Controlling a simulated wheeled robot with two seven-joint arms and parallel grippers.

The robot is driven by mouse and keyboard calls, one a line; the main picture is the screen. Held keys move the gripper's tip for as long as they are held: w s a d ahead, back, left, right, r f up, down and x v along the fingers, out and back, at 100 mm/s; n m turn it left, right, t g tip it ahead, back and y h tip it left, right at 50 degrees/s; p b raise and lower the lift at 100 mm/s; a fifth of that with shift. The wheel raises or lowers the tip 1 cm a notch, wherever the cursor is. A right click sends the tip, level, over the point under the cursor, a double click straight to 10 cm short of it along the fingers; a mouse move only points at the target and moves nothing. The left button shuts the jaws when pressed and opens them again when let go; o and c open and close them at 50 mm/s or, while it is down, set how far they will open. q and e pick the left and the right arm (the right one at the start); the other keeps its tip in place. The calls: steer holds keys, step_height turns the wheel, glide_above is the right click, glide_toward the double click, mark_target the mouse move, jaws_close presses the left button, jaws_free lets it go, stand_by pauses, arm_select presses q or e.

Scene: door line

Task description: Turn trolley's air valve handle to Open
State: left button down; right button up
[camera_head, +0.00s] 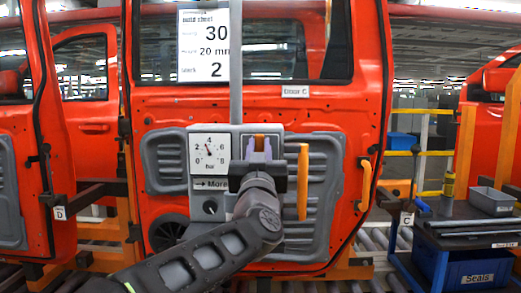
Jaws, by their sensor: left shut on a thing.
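A pale valve panel (236,142) stands in front of the orange-red door in the middle of the head view. My left gripper (261,150) is in front of the panel's right part. The gripper and wrist hide most of the handle and any Open marking. My right gripper is out of view.
An upright orange bar (303,182) stands close to the right of my gripper. A build sheet (203,45) hangs above. A dark trolley (462,240) at the right bears a grey tray (492,201) and a blue bin (470,270). Rollers run along the floor.

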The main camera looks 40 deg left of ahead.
arm_select(q)
steer(key=shift+f, duration=0.15)
steer(key=c, duration=1.3)
jaws_free()
steer(key=b+v, duration=0.2)
steer(key=v, duration=0.5)
steer(key=shift+s+d, duration=0.25)
steer(key=shift+s, duration=0.05)
